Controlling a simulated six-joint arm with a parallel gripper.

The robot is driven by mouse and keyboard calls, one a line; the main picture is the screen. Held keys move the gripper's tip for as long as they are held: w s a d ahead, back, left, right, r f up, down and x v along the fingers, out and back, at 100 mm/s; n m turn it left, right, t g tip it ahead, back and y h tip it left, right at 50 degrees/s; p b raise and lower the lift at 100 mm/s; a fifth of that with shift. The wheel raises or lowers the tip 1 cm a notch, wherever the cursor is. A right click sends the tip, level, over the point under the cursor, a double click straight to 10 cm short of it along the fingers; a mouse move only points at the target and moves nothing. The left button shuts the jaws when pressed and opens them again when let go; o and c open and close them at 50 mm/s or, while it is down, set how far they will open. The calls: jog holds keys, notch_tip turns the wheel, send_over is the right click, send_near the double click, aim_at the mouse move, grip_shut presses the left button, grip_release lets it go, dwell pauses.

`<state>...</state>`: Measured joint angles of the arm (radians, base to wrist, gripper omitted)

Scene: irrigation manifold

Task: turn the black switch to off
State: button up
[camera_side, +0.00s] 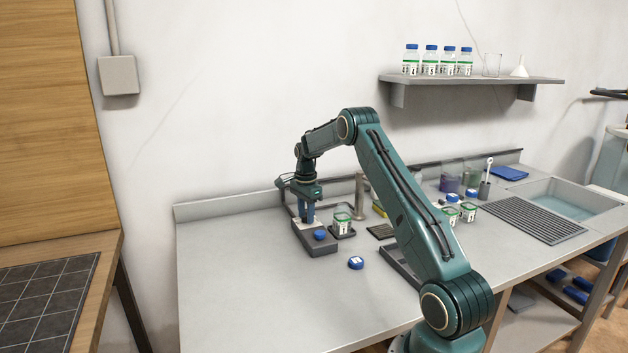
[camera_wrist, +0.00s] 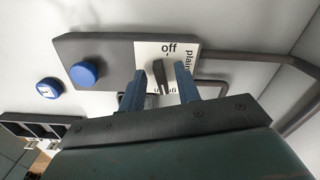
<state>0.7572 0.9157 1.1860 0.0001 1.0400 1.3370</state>
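The black switch (camera_wrist: 161,77) is a small lever on a white label plate (camera_wrist: 148,52) in the wrist view. The plate reads "off" at the top, "plain" at the right, and a partly hidden word below. The lever's narrow end is near "off"; I cannot tell which end is its pointer. The plate is on a dark grey box (camera_wrist: 112,55) with a blue knob (camera_wrist: 87,73). My gripper (camera_wrist: 159,84) is open, with one blue finger on each side of the switch and gaps between. In the side view my gripper (camera_side: 306,220) is low over the box (camera_side: 318,243).
A loose blue cap (camera_side: 356,263) lies on the grey counter, right of the box. A lidded jar (camera_side: 342,223) stands just behind the box. A bent metal pipe (camera_wrist: 270,58) runs beside the box in the wrist view. The counter's left part (camera_side: 225,270) is clear.

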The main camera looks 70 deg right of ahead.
grip_shut()
